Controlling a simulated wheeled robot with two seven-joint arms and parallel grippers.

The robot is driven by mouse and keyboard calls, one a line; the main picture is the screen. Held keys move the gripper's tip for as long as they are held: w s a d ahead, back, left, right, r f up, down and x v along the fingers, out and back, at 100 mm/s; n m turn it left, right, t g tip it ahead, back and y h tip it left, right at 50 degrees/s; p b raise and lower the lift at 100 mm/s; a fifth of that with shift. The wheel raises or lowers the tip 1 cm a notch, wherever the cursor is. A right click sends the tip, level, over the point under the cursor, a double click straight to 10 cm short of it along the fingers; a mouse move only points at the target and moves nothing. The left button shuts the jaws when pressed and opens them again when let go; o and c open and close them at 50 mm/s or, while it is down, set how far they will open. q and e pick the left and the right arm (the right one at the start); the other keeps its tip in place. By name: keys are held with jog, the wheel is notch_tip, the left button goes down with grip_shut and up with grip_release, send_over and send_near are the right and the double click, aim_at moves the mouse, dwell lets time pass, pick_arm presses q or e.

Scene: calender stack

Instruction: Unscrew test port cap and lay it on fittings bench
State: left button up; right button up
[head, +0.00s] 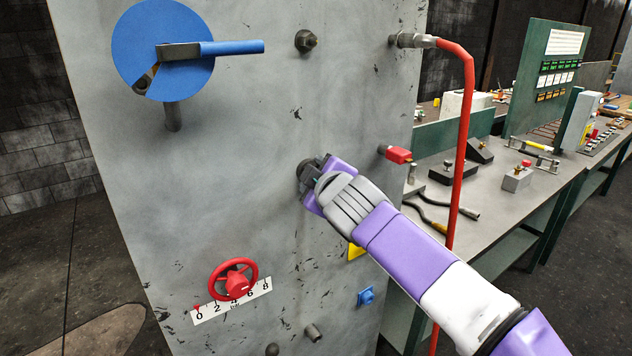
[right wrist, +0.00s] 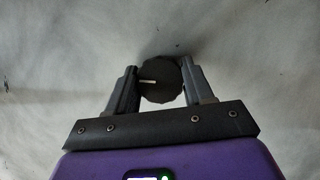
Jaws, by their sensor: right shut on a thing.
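The test port cap (right wrist: 160,80) is a dark round knurled cap with a pale mark, against the grey panel in the right wrist view. My right gripper (right wrist: 163,88) is shut on it, one finger on each side. In the head view my right gripper (head: 311,172) is at the middle of the grey panel (head: 240,140), and the cap is mostly hidden behind it. The fittings bench (head: 500,200) is the grey-topped bench to the right of the panel. My left gripper is not in view.
A blue disc with a lever (head: 163,50), a red handwheel (head: 233,280) and a red-handled valve (head: 398,154) stick out from the panel. A red hose (head: 462,140) hangs between panel and bench.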

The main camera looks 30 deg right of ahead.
jog(key=shift+a+r+n+b, duration=0.1)
jog(key=shift+r+n+b, duration=0.2)
jog(key=shift+b, duration=0.2)
jog(key=shift+t, duration=0.3)
jog(key=shift+f+n+h+b, duration=0.15)
jog(key=shift+n+h+b, duration=0.2)
jog(key=shift+b, duration=0.35)
jog(key=shift+n+b, duration=0.55)
jog(key=shift+b, duration=0.05)
